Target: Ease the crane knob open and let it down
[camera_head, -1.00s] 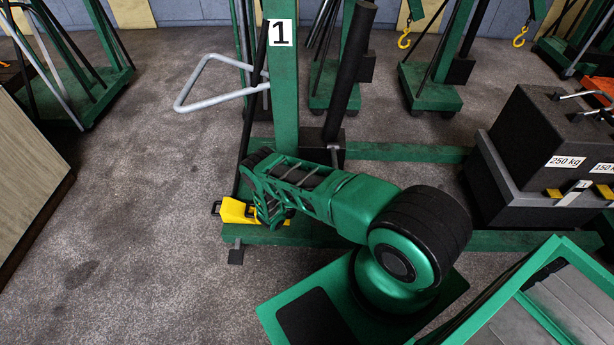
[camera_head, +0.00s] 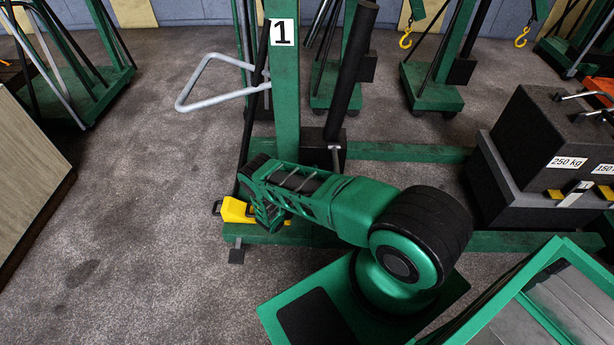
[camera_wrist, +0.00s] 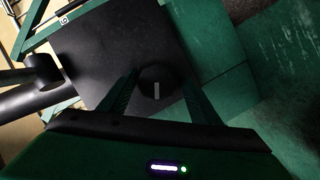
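The crane with the number 1 sign has a green mast (camera_head: 285,90) and a dark block (camera_head: 325,150) at its foot. In the wrist view a round black knob (camera_wrist: 158,82) with a short pale mark stands on a dark block face (camera_wrist: 110,55). My gripper (camera_wrist: 160,75) has one finger on each side of the knob. Whether the fingers touch it is too dark to tell.
A grey handle loop (camera_head: 215,85) sticks out left of the mast. A yellow part (camera_head: 236,210) sits low by the crane's base. Dark weights (camera_head: 550,135) stand at right. Other green cranes (camera_head: 435,80) stand behind.

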